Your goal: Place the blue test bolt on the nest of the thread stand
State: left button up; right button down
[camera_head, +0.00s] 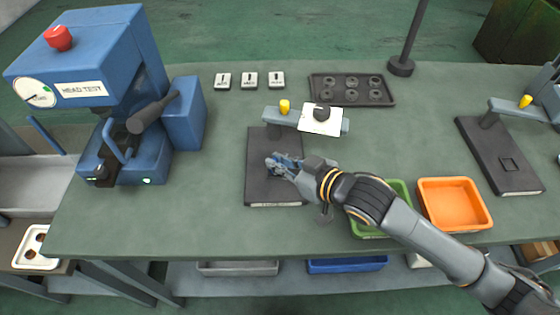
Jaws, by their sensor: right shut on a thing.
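My right gripper (274,163) reaches in from the lower right and is over the dark base plate (262,192) of the middle stand. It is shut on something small. Some blue shows at the fingers, but the blue test bolt itself cannot be made out clearly. The middle stand (280,117) has a grey arm with a yellow knob and a white card with a black knob. Its nest is hidden behind the gripper, so I cannot tell whether the held thing touches it. My left gripper is not in view.
A blue head test machine (95,85) stands at the left. A dark tray with round holes (315,79) lies behind. A green bin (400,190) and an orange bin (455,182) sit right. A similar stand (475,140) is at far right. The bench between is clear.

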jog(key=shift+f, duration=0.15)
jog(key=c, duration=1.4)
grip_release()
jog(key=shift+c, duration=0.2)
jog(key=shift+r, duration=0.2)
jog(key=v, duration=1.2)
jog(key=shift+b, duration=0.35)
